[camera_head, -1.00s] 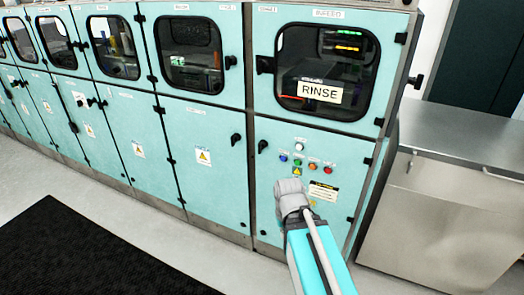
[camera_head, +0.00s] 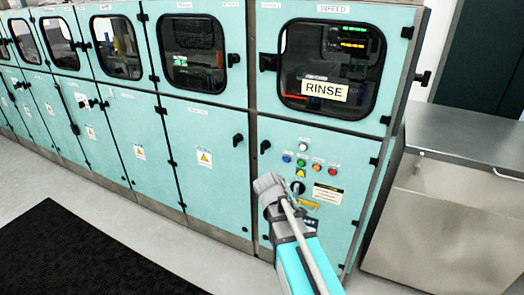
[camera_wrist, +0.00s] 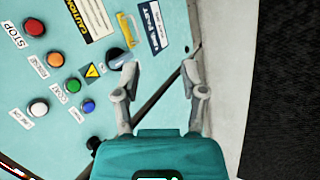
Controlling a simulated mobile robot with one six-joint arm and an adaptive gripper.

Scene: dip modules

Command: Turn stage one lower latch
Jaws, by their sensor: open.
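One latch (camera_head: 238,140) is at the right edge of the second door from the right. The other latch (camera_head: 265,147) is at the left edge of the rightmost door, under the INFEED label. I cannot read a stage one label. My gripper (camera_wrist: 160,74) has its two fingers spread and nothing between them. In the head view my wrist is in front of the rightmost door, below both latches, and the fingertips cannot be made out. In the wrist view a black latch (camera_wrist: 95,143) shows beside the gripper body.
Colored buttons (camera_head: 317,166) and a black rotary switch (camera_head: 298,187) are on the rightmost lower door, close to my gripper. A steel counter (camera_head: 470,140) stands at the right. A black mat (camera_head: 80,255) lies on the open floor at left.

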